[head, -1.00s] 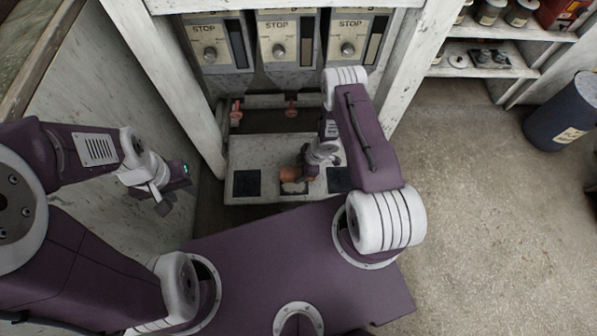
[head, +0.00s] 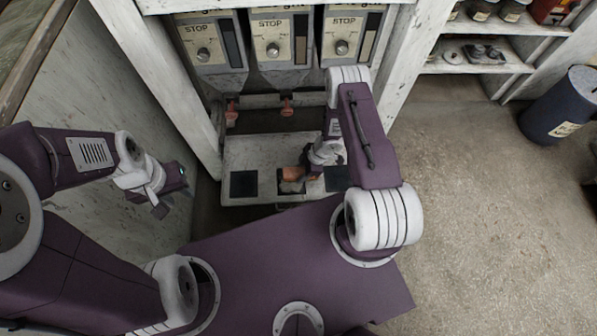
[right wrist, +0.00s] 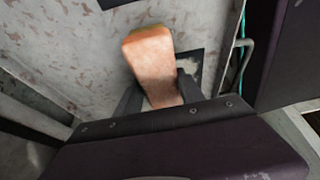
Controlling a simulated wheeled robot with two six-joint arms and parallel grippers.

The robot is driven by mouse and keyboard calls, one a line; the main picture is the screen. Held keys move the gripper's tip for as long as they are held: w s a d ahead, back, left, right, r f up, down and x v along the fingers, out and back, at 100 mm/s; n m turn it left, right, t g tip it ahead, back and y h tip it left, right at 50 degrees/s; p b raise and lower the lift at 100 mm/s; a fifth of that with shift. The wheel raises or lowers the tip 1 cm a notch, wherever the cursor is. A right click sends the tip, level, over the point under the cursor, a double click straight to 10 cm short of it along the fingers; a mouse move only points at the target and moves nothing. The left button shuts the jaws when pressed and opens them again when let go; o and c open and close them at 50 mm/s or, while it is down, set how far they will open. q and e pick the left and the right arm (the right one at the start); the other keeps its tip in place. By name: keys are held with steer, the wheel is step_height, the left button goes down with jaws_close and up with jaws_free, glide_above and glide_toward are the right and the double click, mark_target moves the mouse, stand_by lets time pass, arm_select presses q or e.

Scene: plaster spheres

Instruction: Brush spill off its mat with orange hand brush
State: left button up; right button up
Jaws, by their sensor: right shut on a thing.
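The orange hand brush (head: 292,174) is over the middle dark mat (head: 284,188) in the head view. My right gripper (right wrist: 158,95) is shut on the brush, whose orange body (right wrist: 152,58) sticks out between the fingers in the right wrist view. The pale spill (head: 292,187) shows on the middle mat, partly hidden by the brush. Pale material on a dark mat also shows beside the right finger in the wrist view. My left gripper (head: 164,202) hangs at the left, away from the mats; its jaw opening is unclear.
The mats lie on a pale worn board (head: 262,150), with a left dark mat (head: 243,184) and a right dark mat (head: 338,179). Dispensers marked STOP (head: 273,48) hang behind. White posts stand on both sides. A dark blue drum (head: 560,108) stands far right on open floor.

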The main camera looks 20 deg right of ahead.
mark_target(291, 172)
steer(key=shift+w+a, duration=0.15)
steer(key=shift+a, duration=0.4)
steer(key=shift+w+a, duration=0.15)
steer(key=shift+a, duration=0.4)
steer(key=shift+w+a, duration=0.15)
steer(key=shift+a, duration=0.4)
steer(key=shift+w+a, duration=0.15)
steer(key=shift+a, duration=0.35)
steer(key=shift+s+d, duration=0.15)
steer(key=shift+d, duration=0.4)
steer(key=shift+s+d, duration=0.15)
steer(key=shift+d, duration=0.4)
steer(key=shift+s+d, duration=0.15)
steer(key=shift+d, duration=0.4)
steer(key=shift+s+d, duration=0.15)
steer(key=shift+d, duration=0.35)
